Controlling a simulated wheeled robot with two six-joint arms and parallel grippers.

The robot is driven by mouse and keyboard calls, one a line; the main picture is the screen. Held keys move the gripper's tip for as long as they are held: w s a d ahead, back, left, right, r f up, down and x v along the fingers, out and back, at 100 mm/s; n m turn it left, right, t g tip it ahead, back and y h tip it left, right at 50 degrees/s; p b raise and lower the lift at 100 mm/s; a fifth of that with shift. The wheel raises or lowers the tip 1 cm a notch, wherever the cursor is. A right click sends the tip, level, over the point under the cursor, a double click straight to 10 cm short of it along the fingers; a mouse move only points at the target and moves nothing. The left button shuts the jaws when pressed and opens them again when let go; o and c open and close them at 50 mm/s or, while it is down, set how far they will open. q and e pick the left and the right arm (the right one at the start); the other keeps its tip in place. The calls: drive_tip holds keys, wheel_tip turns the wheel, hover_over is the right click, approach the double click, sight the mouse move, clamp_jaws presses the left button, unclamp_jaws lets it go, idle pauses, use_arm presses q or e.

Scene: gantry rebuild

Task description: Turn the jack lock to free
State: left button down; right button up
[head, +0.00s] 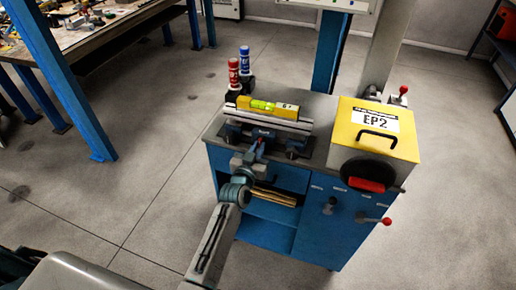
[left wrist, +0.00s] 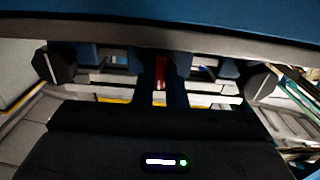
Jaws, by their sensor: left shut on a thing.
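My left gripper (head: 258,153) is at the front of the cabinet top, at the blue-grey fixture under the yellow spirit level. It is shut on a small red lever (left wrist: 159,72), which shows between the two dark fingers in the left wrist view. In the head view the fingers mostly hide the lever. No label marks it as the jack lock, and I cannot read its free or locked position. My right gripper is not in view.
The yellow spirit level (head: 267,106) lies on a metal bar on the fixture. A red bottle (head: 233,74) and a blue bottle (head: 245,61) stand behind it. The yellow EP2 box (head: 374,127) stands to the right.

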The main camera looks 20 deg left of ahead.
use_arm(q)
drive_tip(key=shift+f, duration=0.1)
drive_tip(key=c, duration=1.8)
unclamp_jaws()
drive_tip(key=shift+o, duration=0.2)
drive_tip(key=s+b, duration=0.4)
drive_tip(key=s, duration=0.7)
drive_tip(key=shift+a, duration=0.15)
drive_tip(key=shift+w, duration=0.1)
